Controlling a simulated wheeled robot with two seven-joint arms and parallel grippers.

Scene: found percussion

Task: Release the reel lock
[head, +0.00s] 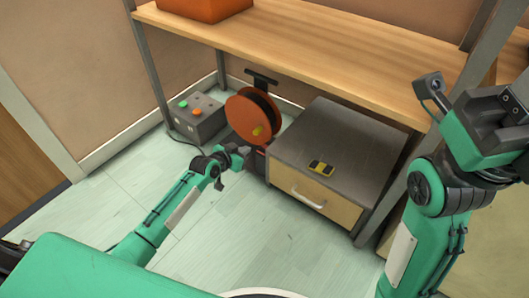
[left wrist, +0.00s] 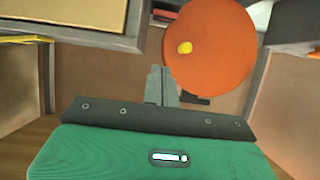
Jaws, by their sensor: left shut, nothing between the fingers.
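The orange reel (head: 250,117) stands upright on a dark stand between the control box and the drawer cabinet. A yellow knob (head: 258,131) sits on its face. The reel (left wrist: 215,65) and its yellow knob (left wrist: 185,47) also show in the left wrist view. My left gripper (head: 243,154) is low in front of the reel. Its fingers (left wrist: 161,84) are together and empty, beside the reel's edge in the wrist picture; I cannot tell whether they touch it. A small dark and red part (head: 260,160) shows below the reel. I cannot make out which part is the lock.
A grey cabinet (head: 335,140) with a drawer stands right of the reel, a yellow-black object (head: 321,167) on top. A control box (head: 195,118) with green and orange buttons stands left. My right arm is at far right. Floor in front is clear.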

